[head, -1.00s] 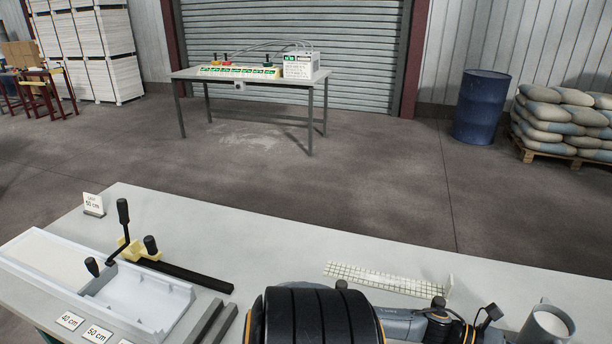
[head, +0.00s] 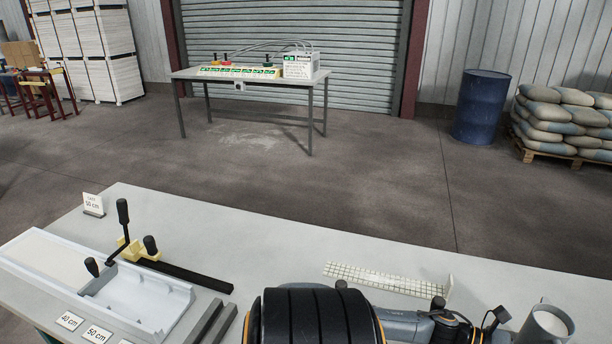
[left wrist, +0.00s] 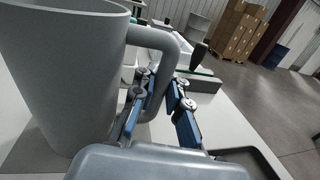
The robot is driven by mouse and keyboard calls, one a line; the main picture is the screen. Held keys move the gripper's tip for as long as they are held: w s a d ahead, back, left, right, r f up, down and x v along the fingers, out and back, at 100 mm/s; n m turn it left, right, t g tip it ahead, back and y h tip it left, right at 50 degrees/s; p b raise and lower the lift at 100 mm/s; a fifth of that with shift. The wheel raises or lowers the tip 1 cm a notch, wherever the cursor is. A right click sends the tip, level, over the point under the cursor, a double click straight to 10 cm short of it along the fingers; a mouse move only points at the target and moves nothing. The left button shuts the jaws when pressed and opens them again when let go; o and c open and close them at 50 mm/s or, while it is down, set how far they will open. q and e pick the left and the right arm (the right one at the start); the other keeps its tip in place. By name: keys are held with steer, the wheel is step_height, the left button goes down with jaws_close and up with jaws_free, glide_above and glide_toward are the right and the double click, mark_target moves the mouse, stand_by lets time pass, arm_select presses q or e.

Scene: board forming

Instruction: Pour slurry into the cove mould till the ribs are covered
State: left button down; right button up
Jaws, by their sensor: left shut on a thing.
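A grey jug (head: 548,322) stands at the right end of the table in the head view, its pale inside showing at the top. It fills the left of the left wrist view (left wrist: 65,75), looking upright. My left gripper (left wrist: 160,92) is shut on the jug's handle (left wrist: 164,48), with one blue-sided finger on each side. In the head view this gripper (head: 497,318) is just left of the jug. My right gripper is not in view.
A yellow clamp with black handles (head: 138,250) stands by the mould, beside a black bar (head: 190,276). Grey bars (head: 207,325) lie right of the mould. A white gridded strip (head: 388,280) lies behind my arm. The table's middle back is clear.

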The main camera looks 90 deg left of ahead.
arm_select(q)
steer(key=shift+r+p, duration=1.55)
steer(key=shift+r, duration=1.05)
